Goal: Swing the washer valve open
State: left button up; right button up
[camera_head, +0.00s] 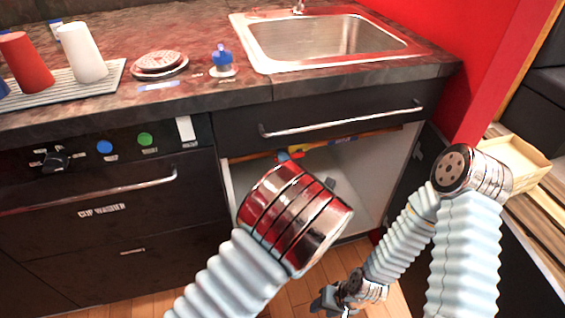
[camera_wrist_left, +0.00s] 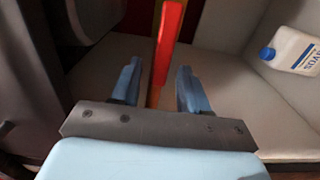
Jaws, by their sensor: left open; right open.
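The washer valve's red handle (camera_wrist_left: 170,35) shows in the left wrist view, at the top middle, in line with a thin orange-brown pipe (camera_wrist_left: 155,92). My left gripper (camera_wrist_left: 157,82) is open, its two blue fingers on either side of the pipe and the handle's lower end. I cannot tell whether a finger touches either. In the head view a small red and yellow part (camera_head: 290,153), likely the valve, shows under the counter. My left arm hides my left gripper there. My right gripper (camera_head: 332,300) is open and empty, low over the wooden floor, apart from the valve.
The cabinet (camera_head: 385,165) under the sink (camera_head: 330,40) is open, with a dark door standing at its right. A white soap bottle (camera_wrist_left: 293,50) is inside, at right in the wrist view. The cup washer front (camera_head: 100,215) is left of the opening. A wooden box (camera_head: 515,157) stands right.

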pick_arm(q)
jog(key=v, duration=1.3)
jog(key=shift+b, duration=0.3)
